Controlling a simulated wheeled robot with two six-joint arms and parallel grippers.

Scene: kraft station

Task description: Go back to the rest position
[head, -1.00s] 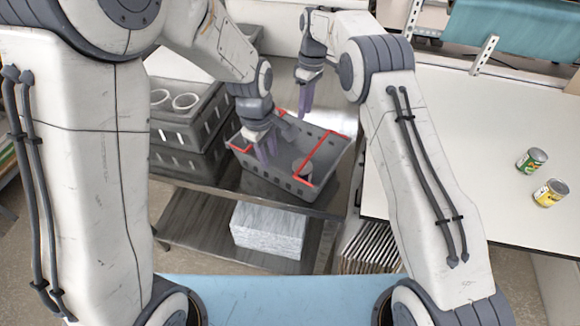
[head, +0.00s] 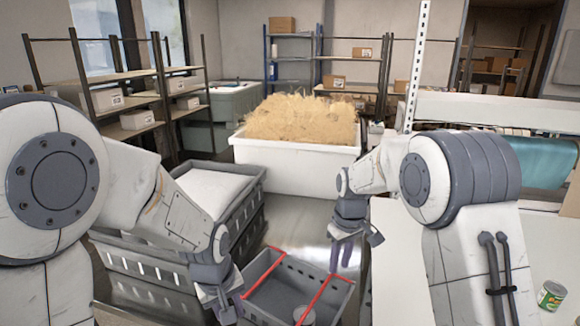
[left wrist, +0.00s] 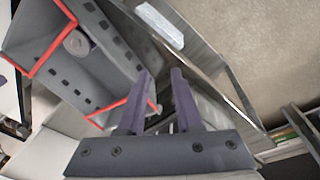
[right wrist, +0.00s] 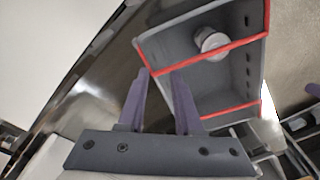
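My right gripper (head: 346,254) hangs fingers down above the steel table, behind the right part of a grey crate with red bands (head: 262,270). In the right wrist view its two fingers (right wrist: 161,74) stand apart with nothing between them. My left gripper (head: 224,306) is at the crate's left side, its fingertips cut off by the lower edge. In the left wrist view its fingers (left wrist: 161,74) are apart and empty. A pale round container (head: 305,316) is inside the crate. It also shows in both wrist views (left wrist: 76,42) (right wrist: 212,42).
Stacked grey crates (head: 150,268) stand left of my left gripper. A white bin (head: 300,158) of straw-coloured material is behind. Shelves (head: 350,58) line the back.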

